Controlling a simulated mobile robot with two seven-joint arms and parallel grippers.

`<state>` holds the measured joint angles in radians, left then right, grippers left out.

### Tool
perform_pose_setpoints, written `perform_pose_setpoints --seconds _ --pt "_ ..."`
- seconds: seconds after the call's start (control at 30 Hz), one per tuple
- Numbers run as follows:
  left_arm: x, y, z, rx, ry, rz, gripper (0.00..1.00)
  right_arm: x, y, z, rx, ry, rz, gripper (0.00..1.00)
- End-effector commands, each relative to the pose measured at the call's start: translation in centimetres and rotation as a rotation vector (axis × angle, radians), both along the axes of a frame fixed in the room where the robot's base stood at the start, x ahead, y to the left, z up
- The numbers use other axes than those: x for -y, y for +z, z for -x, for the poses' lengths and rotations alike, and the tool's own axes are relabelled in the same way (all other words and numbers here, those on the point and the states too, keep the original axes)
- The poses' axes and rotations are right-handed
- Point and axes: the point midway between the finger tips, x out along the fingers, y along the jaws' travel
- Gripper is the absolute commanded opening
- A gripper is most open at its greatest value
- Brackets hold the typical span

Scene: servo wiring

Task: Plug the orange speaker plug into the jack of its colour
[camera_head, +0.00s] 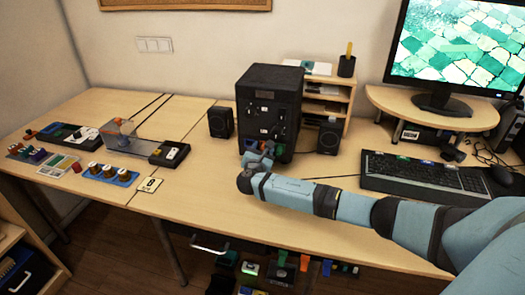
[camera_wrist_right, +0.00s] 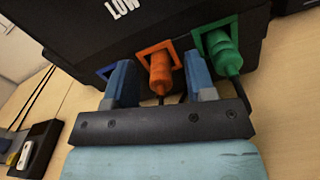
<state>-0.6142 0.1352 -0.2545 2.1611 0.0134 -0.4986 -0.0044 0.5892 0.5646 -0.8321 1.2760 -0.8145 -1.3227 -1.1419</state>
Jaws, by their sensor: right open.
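The black speaker box (camera_head: 270,95) stands on the desk, its front facing me. In the right wrist view, the orange plug (camera_wrist_right: 159,72) stands at the orange-framed jack (camera_wrist_right: 146,52) on the box's face, its inner end inside the frame; how deep it sits is hard to tell. My right gripper (camera_wrist_right: 160,78) is open, with one finger on each side of the orange plug and visible gaps between. In the head view this gripper (camera_head: 262,154) is at the lower front of the box. My left gripper is not in view.
A green plug (camera_wrist_right: 220,52) sits in a green-framed jack, close beside my right-hand finger. A blue frame (camera_wrist_right: 105,71) is partly hidden behind the other finger. Small speakers (camera_head: 220,121) (camera_head: 328,136) flank the box. A keyboard (camera_head: 420,175) lies to the right.

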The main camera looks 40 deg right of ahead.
Motion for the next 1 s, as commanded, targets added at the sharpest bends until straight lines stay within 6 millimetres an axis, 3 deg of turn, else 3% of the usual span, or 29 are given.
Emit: perform_pose_setpoints --seconds 0.17,0.4,0.6,1.0 --pt "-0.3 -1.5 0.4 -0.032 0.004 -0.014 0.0 -2.2 0.0 1.9 -0.002 0.003 -0.004 0.5" --pt "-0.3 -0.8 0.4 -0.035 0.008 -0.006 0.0 -6.6 0.1 5.8 0.0 0.002 -0.003 0.5" --pt "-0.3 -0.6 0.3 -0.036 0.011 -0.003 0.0 -9.3 0.0 8.1 -0.001 0.001 -0.002 0.5" --pt "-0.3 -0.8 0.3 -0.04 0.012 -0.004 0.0 -10.4 0.0 9.1 0.0 0.0 0.0 0.5"
